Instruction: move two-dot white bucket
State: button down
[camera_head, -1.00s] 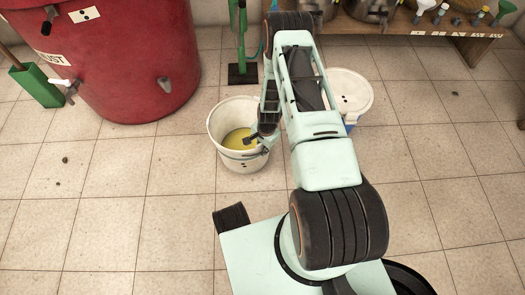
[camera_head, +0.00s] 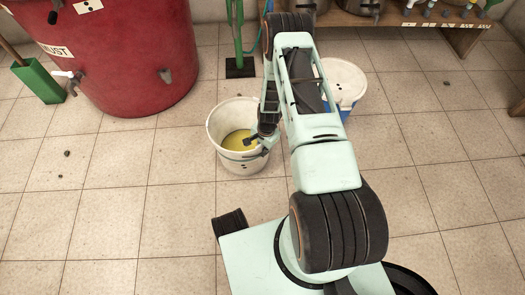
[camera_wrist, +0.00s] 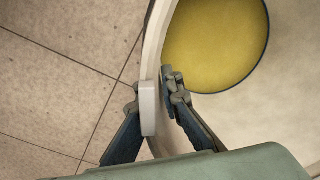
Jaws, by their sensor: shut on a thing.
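A white bucket (camera_head: 229,163) with yellow liquid (camera_head: 238,141) in it is in the middle of the head view, left of my arm. It looks upright; small dark marks on its front wall are too small to count. My gripper (camera_head: 254,147) is shut on its near right rim. In the wrist view, one finger is inside the bucket and one outside, with a pale piece of the rim (camera_wrist: 149,108) between them. I cannot tell whether the bucket touches the floor.
A large red vat (camera_head: 135,60) with taps stands at the back left, beside a green box (camera_head: 38,82). A green stand (camera_head: 239,66) is behind the bucket. A wooden shelf (camera_head: 430,30) is at the back right.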

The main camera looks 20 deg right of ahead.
jog(key=shift+s, duration=0.15)
jog(key=c, duration=2)
grip_release()
jog(key=shift+c, duration=0.2)
notch_tip(320, 180, up, 12)
jog(key=shift+s+d, duration=0.3)
jog(key=shift+s, duration=0.1)
jog(key=shift+w, duration=0.1)
